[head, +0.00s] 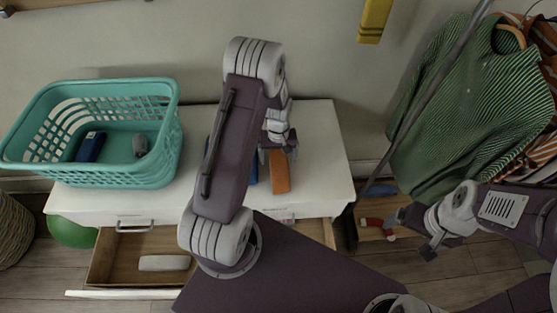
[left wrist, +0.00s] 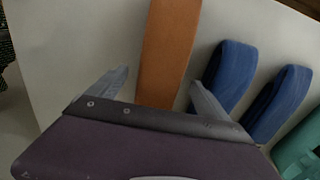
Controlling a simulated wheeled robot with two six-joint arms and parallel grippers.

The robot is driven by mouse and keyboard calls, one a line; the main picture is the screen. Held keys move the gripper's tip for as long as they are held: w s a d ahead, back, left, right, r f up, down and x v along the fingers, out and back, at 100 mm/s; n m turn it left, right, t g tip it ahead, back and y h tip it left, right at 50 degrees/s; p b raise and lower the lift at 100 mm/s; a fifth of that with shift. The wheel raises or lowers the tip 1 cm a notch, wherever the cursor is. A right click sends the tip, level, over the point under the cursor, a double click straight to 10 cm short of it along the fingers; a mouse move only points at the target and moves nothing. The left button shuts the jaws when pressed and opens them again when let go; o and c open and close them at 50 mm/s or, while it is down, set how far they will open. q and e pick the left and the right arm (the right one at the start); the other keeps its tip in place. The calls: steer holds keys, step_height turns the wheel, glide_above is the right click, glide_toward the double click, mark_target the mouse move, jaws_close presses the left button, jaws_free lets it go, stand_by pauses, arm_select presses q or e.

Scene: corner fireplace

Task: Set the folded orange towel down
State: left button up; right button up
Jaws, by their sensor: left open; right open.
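The folded orange towel (head: 280,178) lies on the white dresser top (head: 322,150), right of the middle. In the left wrist view, the orange towel (left wrist: 168,50) is a long strip whose near end reaches between my left fingers. My left gripper (head: 277,156) is open over the towel's far end, and gaps show on both sides of it in the left wrist view (left wrist: 162,92). My right gripper (head: 412,233) is open and empty, off the dresser's right side.
Folded blue towels (left wrist: 232,75) lie beside the orange one, mostly behind my arm in the head view. A teal basket (head: 150,180) holding a few items stands on the dresser's left. An open drawer (head: 120,262) juts out below. Green clothing (head: 470,105) hangs at right.

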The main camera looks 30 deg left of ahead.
arm_select(q)
steer(key=shift+w+f, duration=0.25)
steer(key=shift+f, duration=0.7)
steer(key=shift+s+r, duration=0.1)
steer(key=c, duration=1.7)
steer(key=shift+o, duration=0.2)
steer(key=shift+r, duration=2)
steer(key=s+d+r+b, duration=0.1)
steer(key=s+d+r, duration=0.3)
steer(key=d+r, duration=0.3)
steer(key=d, duration=0.4)
